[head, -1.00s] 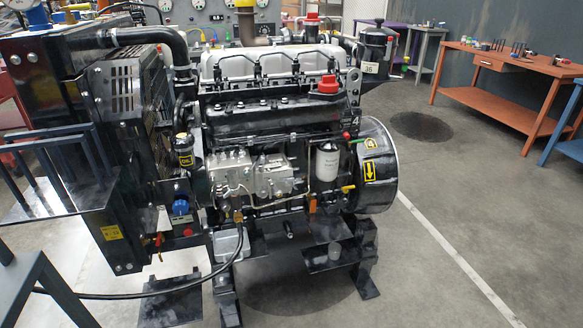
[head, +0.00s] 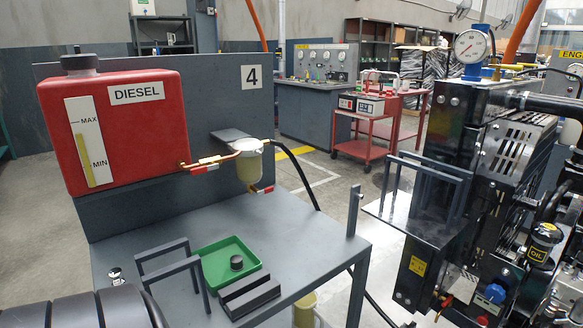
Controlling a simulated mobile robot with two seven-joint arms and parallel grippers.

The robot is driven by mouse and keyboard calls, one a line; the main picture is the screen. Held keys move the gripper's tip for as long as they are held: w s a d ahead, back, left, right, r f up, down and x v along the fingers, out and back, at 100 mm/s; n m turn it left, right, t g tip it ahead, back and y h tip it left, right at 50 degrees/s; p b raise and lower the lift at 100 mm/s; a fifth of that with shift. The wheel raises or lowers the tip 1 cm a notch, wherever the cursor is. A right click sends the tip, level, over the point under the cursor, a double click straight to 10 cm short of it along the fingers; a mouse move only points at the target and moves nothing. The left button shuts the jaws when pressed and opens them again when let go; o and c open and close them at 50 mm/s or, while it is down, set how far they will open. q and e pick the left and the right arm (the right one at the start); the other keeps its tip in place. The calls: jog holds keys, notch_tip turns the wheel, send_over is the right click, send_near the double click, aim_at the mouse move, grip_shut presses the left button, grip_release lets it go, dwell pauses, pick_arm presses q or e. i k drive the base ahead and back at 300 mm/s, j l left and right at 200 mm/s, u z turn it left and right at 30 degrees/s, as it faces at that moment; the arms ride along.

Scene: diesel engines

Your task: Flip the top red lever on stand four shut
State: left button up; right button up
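The grey stand with the number 4 plate (head: 252,77) is in the head view. A red diesel tank (head: 135,120) is mounted on its upright panel. The top red lever (head: 208,160) is on the brass pipe between the tank and the filter bowl (head: 248,162); it looks roughly in line with the pipe. A second, lower red lever (head: 264,190) is under the filter bowl. The levers are small in view, so their exact angles are hard to tell. Neither of my grippers is in view.
On the stand's table are a green tray (head: 228,262) with a dark cap, a grey rack (head: 170,265) and a dark block (head: 249,294). A black hose (head: 298,170) runs down from the filter. An engine (head: 510,150) stands right; a red cart (head: 368,135) is behind.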

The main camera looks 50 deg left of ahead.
aim_at(196, 171)
jog(key=u, duration=2.25)
